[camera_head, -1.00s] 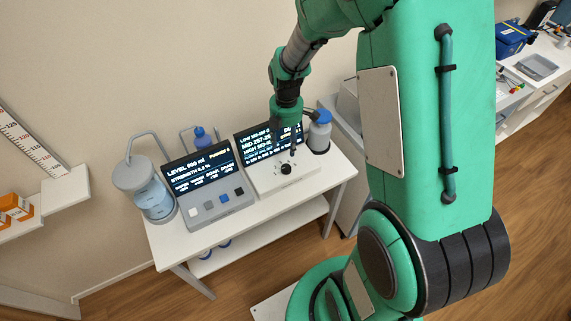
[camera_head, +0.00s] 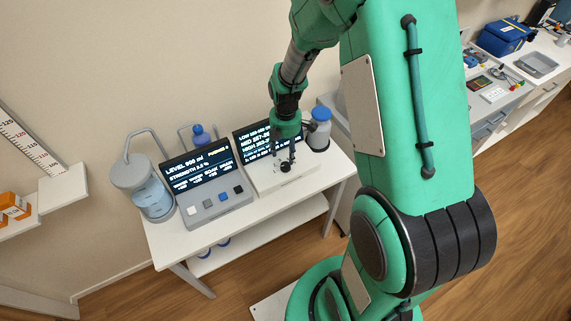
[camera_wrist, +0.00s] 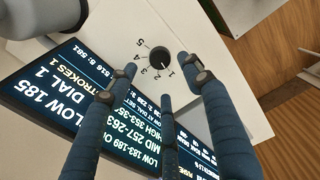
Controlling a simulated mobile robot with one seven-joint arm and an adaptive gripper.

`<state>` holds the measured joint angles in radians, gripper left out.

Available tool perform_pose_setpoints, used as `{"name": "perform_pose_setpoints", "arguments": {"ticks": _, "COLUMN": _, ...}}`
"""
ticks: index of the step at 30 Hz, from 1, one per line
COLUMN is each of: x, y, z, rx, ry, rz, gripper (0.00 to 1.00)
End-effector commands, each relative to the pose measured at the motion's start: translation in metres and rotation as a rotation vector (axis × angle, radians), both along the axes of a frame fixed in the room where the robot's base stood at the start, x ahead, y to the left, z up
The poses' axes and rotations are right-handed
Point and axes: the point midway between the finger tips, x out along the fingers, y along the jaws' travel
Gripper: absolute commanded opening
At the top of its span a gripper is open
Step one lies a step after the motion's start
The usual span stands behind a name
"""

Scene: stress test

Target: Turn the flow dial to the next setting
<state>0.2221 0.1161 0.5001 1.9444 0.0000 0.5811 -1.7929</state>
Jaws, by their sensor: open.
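The flow dial is a small black round knob (camera_head: 285,168) on the sloped white front of a unit (camera_head: 262,184) with a dark text screen (camera_head: 256,147). In the wrist view the knob (camera_wrist: 160,64) has printed numbers 1 to 5 around it, and the screen (camera_wrist: 75,95) reads "LOW 185" and "DIAL 1". My gripper (camera_head: 285,162) points down at the knob. In the wrist view its blue fingers (camera_wrist: 160,75) are spread apart, empty, with tips around the knob's picture position. I cannot tell whether any finger touches the knob.
A grey unit with a screen and several buttons (camera_head: 214,209) stands left of the dial unit, beside a clear liquid container (camera_head: 145,190). A blue-capped bottle (camera_head: 319,130) stands close behind on the right. All are on a white table (camera_head: 180,246).

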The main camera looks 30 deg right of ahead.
Motion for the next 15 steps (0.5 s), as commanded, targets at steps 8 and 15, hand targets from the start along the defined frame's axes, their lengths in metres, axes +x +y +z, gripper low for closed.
{"name": "perform_pose_setpoints", "arguments": {"ticks": 8, "x": -0.001, "y": 0.0, "z": -0.047, "rx": 0.001, "ry": 0.003, "rz": 0.0, "gripper": 0.5}}
{"name": "perform_pose_setpoints", "arguments": {"ticks": 15, "x": 0.0, "y": 0.0, "z": -0.069, "rx": 0.0, "ry": 0.001, "rz": 0.0, "gripper": 0.5}}
